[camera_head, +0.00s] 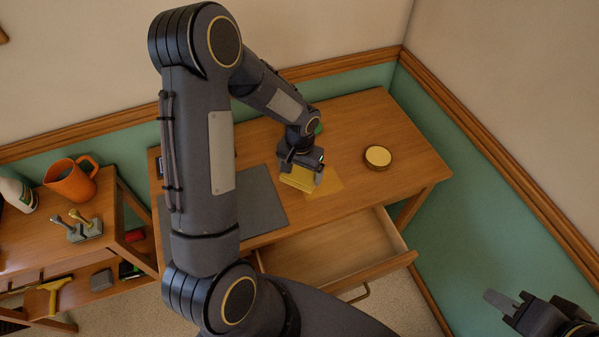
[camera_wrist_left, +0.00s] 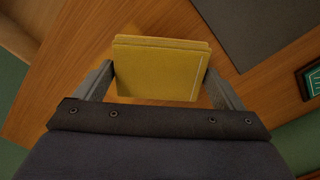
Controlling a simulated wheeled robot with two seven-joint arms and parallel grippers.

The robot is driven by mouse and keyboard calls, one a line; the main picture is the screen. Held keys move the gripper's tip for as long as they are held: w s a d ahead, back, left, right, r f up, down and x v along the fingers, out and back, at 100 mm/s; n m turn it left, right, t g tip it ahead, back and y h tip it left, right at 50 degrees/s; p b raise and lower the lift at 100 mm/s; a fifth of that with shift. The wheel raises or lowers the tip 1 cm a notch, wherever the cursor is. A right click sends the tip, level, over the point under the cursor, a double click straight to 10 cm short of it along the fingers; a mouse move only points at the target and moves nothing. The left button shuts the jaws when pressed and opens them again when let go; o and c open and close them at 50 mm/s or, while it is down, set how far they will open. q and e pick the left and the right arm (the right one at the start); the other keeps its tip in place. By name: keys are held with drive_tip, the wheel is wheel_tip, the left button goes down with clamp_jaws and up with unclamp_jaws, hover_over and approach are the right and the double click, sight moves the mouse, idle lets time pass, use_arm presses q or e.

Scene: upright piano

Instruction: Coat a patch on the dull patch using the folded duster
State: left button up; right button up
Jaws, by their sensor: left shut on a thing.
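The folded duster (camera_head: 297,181) is a thick yellow pad, gripped in my left gripper (camera_head: 301,167) over the wooden desk. In the left wrist view the duster (camera_wrist_left: 160,68) sits between the two fingers of my left gripper (camera_wrist_left: 159,80), which press on its sides. A flat, pale yellowish patch (camera_head: 329,183) shows on the desktop beside and partly behind the duster. Whether the duster touches the desktop I cannot tell. My right gripper (camera_head: 508,300) is at the lower right, away from the desk; its finger gap is unclear.
A round tin with a yellow top (camera_head: 378,157) stands on the desk (camera_head: 355,120), right of the patch. A dark grey mat (camera_head: 262,203) lies to the left. The desk drawer (camera_head: 330,250) is open.

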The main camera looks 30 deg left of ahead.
use_arm(q)
drive_tip(key=shift+r+p, duration=1.1)
drive_tip(key=shift+r, duration=0.9)
